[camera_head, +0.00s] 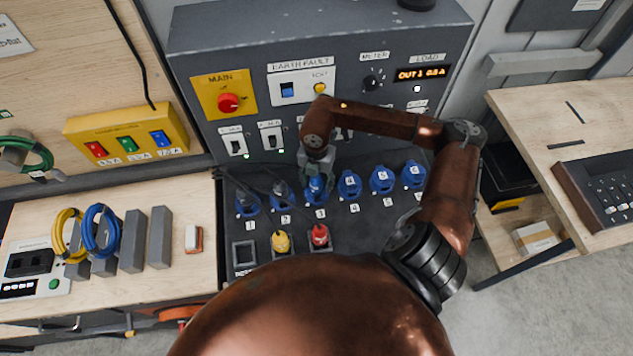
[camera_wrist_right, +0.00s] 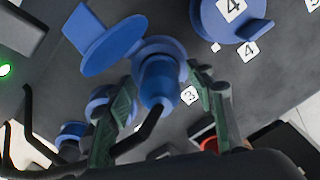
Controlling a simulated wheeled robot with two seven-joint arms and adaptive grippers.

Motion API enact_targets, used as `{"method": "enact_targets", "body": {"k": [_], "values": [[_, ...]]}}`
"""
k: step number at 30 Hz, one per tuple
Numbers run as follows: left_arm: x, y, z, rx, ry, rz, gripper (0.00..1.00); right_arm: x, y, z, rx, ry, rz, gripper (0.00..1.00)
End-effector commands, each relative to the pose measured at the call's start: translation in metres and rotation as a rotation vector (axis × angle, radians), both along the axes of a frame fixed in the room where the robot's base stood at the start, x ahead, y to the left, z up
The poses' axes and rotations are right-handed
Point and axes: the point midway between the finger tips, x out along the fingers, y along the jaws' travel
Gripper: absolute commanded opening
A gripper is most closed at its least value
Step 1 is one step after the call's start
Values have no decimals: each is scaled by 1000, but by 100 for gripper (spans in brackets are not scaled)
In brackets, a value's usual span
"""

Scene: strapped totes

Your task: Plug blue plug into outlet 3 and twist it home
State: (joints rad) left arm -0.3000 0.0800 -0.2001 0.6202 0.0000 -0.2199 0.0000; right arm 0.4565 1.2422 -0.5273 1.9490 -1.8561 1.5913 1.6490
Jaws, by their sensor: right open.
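The blue plug (camera_wrist_right: 158,82) stands at outlet 3 (camera_wrist_right: 160,46), its end in or against the blue socket; I cannot tell how deep it sits or how far it is turned. A black cable leaves its rear. The outlet's blue lid (camera_wrist_right: 112,44) stands open. My right gripper (camera_wrist_right: 163,90) is open, with its green-grey fingers on either side of the plug and visible gaps. In the head view the right gripper (camera_head: 316,168) is over outlet 3 and partly covers the plug (camera_head: 316,188). My left gripper is out of view.
Outlet 4 (camera_head: 349,184) and its closed-lidded neighbours lie to the right. Outlets 1 (camera_head: 247,204) and 2 (camera_head: 283,196), with black cables, lie to the left. Switches line the panel (camera_head: 300,48) behind.

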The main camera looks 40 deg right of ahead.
Motion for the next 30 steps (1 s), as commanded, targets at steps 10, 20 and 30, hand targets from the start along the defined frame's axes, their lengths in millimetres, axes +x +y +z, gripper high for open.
{"method": "enact_targets", "body": {"k": [10,20,30], "values": [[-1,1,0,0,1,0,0,1,0,38,-2,-5,1,49],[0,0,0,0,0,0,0,1,0,102,-1,-3,1,49],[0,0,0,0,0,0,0,0,0,120,0,0,0,49]]}}
